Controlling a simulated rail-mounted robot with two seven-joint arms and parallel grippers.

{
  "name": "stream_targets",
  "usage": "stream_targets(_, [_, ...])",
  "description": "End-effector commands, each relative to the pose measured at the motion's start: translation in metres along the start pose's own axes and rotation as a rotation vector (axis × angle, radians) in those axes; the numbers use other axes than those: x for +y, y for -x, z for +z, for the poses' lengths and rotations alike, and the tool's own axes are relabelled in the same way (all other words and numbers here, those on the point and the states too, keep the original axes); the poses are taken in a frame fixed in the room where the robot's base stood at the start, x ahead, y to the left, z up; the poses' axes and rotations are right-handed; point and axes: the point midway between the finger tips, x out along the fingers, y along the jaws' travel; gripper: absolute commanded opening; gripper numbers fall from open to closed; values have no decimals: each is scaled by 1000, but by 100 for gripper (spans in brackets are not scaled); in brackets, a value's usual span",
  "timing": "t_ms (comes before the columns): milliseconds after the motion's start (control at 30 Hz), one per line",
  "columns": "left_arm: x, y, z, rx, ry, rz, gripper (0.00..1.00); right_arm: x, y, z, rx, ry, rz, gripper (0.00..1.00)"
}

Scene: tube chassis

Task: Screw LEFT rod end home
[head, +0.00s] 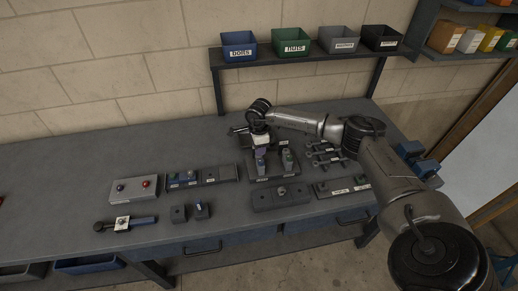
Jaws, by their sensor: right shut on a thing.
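My right gripper (260,148) points down over the dark fixture (272,178) at the back middle of the bench. It is right above the left of two short upright grey-blue posts (261,163). It is shut on a small part at the top of that post, by its place the left rod end. The jaws hide most of this part, so its thread and seating cannot be told. The right post (287,158) stands free beside it. My left gripper is not in view.
Several rod-like parts (325,153) lie right of the fixture. A dark block (282,196) sits in front of it. Bins (238,46) stand on the shelf.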

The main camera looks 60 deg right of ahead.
Motion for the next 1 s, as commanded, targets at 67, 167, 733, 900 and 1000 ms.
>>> stream_targets(67, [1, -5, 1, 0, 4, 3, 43, 0, -2, 0, -1, 75, -1, 0])
stream_targets(167, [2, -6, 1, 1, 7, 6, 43, 0, -1, 0, -1, 142, 0, 0])
stream_targets(733, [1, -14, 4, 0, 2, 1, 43, 0, -2, 0, -2, 345, -1, 0])
stream_targets(900, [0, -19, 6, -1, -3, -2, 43, 0, -2, 0, -1, 532, -1, 0])
stream_targets(1000, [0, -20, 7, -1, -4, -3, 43, 0, -1, 0, -1, 595, -1, 0])
